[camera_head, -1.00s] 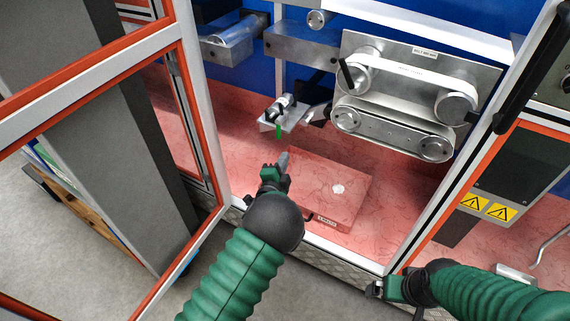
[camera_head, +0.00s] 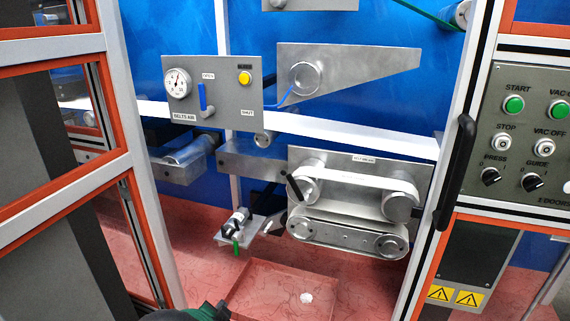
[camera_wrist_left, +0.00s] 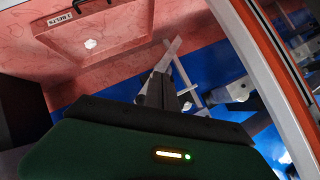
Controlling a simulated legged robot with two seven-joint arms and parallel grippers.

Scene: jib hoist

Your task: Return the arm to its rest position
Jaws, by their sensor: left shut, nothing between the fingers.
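My left arm shows only as a dark and green piece (camera_head: 205,312) at the bottom edge of the head view, in front of the machine's red floor. Most of the arm is out of that picture. In the left wrist view my left gripper (camera_wrist_left: 168,60) has its pale, pointed fingers together with nothing held. They point towards the red surface and blue back wall. My right arm and gripper are in neither view now.
An orange and white door frame (camera_head: 118,150) stands at left. A black handle (camera_head: 456,170) and control panel (camera_head: 528,130) are at right.

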